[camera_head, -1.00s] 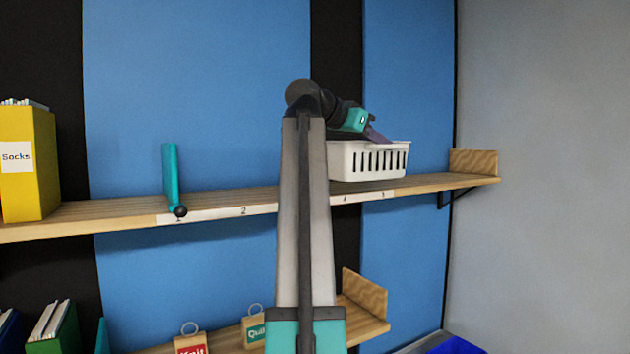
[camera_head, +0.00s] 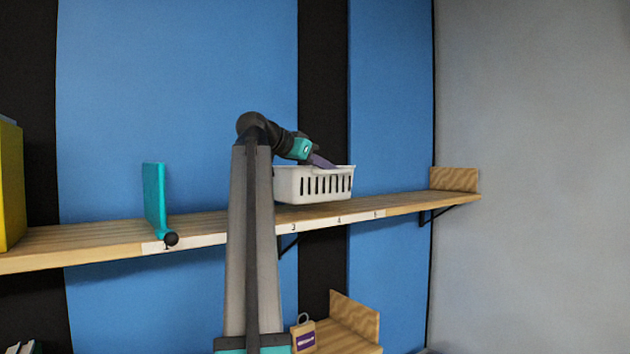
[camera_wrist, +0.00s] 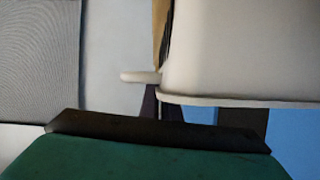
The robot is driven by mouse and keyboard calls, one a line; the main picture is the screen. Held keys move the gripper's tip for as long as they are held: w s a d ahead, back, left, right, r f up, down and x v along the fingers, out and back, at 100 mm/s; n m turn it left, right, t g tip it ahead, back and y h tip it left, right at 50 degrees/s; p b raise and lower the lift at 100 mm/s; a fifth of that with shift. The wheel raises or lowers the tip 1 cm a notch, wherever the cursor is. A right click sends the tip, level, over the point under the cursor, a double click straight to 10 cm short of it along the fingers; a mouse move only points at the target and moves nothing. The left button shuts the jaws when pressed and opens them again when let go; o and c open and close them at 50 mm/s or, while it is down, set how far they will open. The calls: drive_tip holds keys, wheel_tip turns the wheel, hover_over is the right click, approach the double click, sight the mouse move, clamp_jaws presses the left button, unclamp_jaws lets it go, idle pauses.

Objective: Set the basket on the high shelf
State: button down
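The white slotted basket (camera_head: 313,186) is upright at the high shelf (camera_head: 215,225), over the part of the front edge marked 3 and 4. I cannot tell whether its bottom touches the board. My gripper (camera_head: 324,163) reaches down to the basket's top rim from the left and appears shut on it. In the wrist view the pale basket (camera_wrist: 240,50) fills the upper right, and the dark fingers of my gripper (camera_wrist: 160,105) meet its rim. The fingertips are partly hidden.
A teal divider (camera_head: 155,200) stands on the shelf left of my arm, with a yellow binder (camera_head: 10,185) farther left. A wooden end block (camera_head: 454,179) closes the right end. Bare board lies between divider and arm. A lower shelf (camera_head: 345,340) holds a tagged item (camera_head: 304,337).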

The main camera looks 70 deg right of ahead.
sight(325, 190)
drive_tip(key=shift+w+r, duration=0.1)
drive_tip(key=shift+w, duration=0.15)
drive_tip(key=shift+s+a+f, duration=0.1)
drive_tip(key=shift+s+f, duration=0.1)
drive_tip(key=shift+f, duration=0.9)
drive_tip(key=shift+w+f, duration=0.15)
drive_tip(key=shift+f, duration=0.65)
drive_tip(key=c, duration=2)
unclamp_jaws()
